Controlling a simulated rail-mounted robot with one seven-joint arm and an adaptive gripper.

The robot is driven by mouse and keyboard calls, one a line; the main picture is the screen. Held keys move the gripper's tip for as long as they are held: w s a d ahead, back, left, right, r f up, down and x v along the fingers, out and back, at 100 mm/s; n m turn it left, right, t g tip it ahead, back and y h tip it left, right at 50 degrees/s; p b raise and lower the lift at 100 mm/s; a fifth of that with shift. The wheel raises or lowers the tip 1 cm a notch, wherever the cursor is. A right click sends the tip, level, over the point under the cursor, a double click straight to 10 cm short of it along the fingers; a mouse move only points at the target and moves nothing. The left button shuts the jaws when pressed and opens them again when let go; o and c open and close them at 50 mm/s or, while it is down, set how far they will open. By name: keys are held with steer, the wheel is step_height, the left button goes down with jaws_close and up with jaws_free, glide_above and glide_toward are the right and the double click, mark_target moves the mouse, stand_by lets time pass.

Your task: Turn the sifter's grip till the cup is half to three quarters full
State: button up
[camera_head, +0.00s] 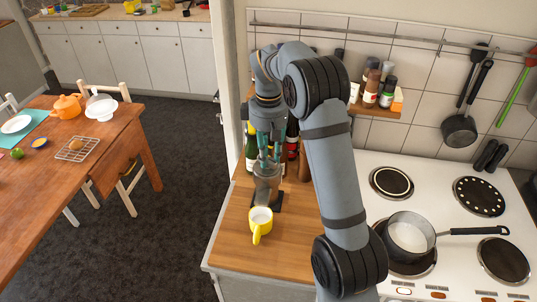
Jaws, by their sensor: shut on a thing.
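The yellow cup (257,229) stands on the wooden worktop, with its handle toward the front edge. Something white shows inside it, but its exact level cannot be told from here. The sifter (267,190) is a greyish body right behind and above the cup; its lower part is close to the cup's rim. My gripper (268,164) points down from above and is shut on the top of the sifter, where its grip is. The fingers and arm hide most of the grip. A dark base shows beside the sifter.
Bottles (251,145) stand behind my gripper at the wall. The white cooker (450,275) is at right, with a saucepan (408,236) holding something white. The worktop (235,250) is clear left and in front of the cup. A dining table (110,140) stands far left.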

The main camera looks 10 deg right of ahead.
steer(key=shift+m, duration=0.4)
jaws_close()
steer(key=m+b, duration=0.1)
steer(key=m, duration=0.1)
steer(key=shift+m, duration=0.4)
steer(key=m+b, duration=0.1)
steer(key=m, duration=0.2)
steer(key=shift+s+m, duration=0.15)
steer(key=shift+m, duration=0.25)
steer(key=m+b, duration=0.1)
steer(key=m, duration=0.5)
steer(key=shift+s+b, duration=0.15)
steer(key=shift+b, duration=0.2)
steer(key=o, duration=1.1)
jaws_free()
